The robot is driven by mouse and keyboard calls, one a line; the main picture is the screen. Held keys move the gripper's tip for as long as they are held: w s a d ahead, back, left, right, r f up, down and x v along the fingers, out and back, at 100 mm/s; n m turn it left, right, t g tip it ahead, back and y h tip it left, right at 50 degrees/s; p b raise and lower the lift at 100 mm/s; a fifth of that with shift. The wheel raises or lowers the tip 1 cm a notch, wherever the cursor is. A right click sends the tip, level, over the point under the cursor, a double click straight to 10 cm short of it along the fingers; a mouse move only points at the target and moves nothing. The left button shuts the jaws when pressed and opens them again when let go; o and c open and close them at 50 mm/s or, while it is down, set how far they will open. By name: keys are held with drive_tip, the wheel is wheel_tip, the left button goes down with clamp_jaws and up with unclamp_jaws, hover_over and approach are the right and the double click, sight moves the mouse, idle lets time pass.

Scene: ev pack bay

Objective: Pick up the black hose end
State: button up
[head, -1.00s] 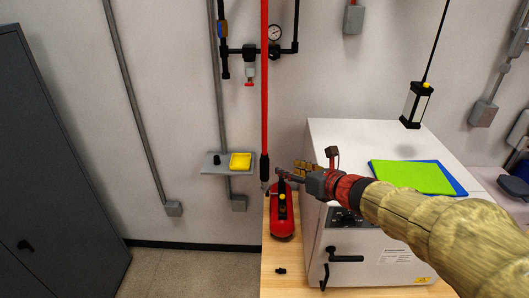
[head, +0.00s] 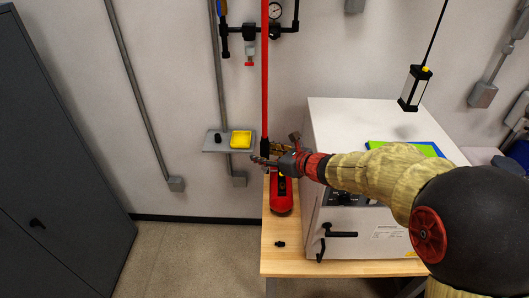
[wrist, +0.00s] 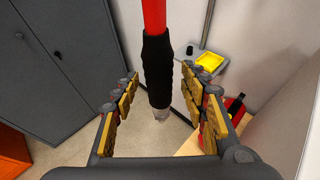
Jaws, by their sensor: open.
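The black hose end (wrist: 158,68) hangs upright at the bottom of a red hose (wrist: 153,15), with a metallic tip below it. In the head view the hose end (head: 264,148) shows just above my gripper (head: 262,162), which hides its lower part. In the wrist view my gripper (wrist: 162,80) is open, with gold-padded fingers to the left and right of the hose end. The hose end appears between the fingers, with gaps on both sides, and I see no contact.
A small wall shelf (head: 214,148) holds a yellow tray (head: 241,139) and a small black item (head: 218,138). A red tool (head: 281,198) lies on the wooden bench (head: 300,267) below my gripper. A white cabinet (head: 340,125) stands right; a grey locker (head: 50,150) stands left.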

drive_tip(key=shift+c, duration=0.3)
drive_tip(key=shift+c, duration=1.1)
drive_tip(key=c, duration=0.8)
clamp_jaws()
